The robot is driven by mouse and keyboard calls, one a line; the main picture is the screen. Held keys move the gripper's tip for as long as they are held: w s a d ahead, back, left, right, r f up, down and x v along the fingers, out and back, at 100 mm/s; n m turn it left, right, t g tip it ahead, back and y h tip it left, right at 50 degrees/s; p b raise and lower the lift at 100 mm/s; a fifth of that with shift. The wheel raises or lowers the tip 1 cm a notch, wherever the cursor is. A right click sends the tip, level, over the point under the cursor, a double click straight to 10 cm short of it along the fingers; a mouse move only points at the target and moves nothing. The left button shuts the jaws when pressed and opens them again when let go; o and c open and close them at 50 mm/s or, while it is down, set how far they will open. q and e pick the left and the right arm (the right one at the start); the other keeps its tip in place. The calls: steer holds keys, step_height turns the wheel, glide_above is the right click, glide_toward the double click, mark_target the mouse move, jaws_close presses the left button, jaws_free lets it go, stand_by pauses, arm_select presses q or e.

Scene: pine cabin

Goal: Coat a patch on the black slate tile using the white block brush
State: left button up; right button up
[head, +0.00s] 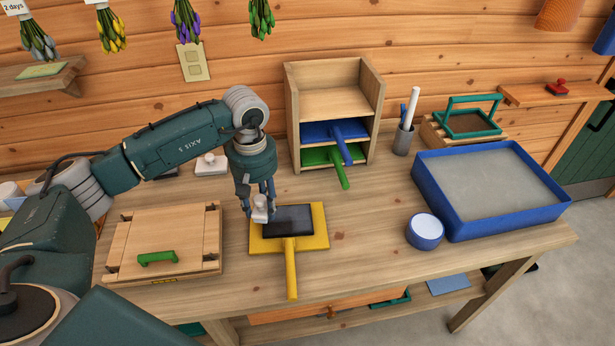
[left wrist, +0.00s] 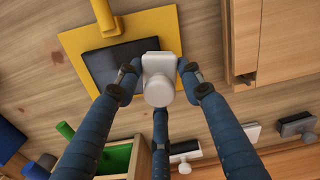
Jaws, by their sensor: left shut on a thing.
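The black slate tile (head: 287,221) lies on a yellow paddle board (head: 318,237) whose handle points to the front edge of the table. My left gripper (head: 260,205) is shut on the white block brush (head: 260,213) at the left edge of the tile. In the left wrist view the white block brush (left wrist: 160,75) sits between the fingers and overlaps one edge of the slate tile (left wrist: 115,62). Whether the brush touches the tile is hard to tell. No coated patch shows on the visible part of the tile. My right gripper is not in view.
A wooden press board with a green handle (head: 157,258) lies left of the yellow board. A wooden shelf (head: 290,115) with blue and green paddles stands behind. A blue tray (head: 436,198) and a round blue pot (head: 424,231) are at right. The table between is clear.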

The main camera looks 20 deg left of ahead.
mark_target(258, 197)
arm_select(q)
step_height(258, 197, up, 2)
steer(key=shift+p, duration=0.4)
steer(key=shift+a+r+p, duration=0.15)
steer(key=shift+r+p, duration=0.25)
steer(key=shift+r, duration=0.8)
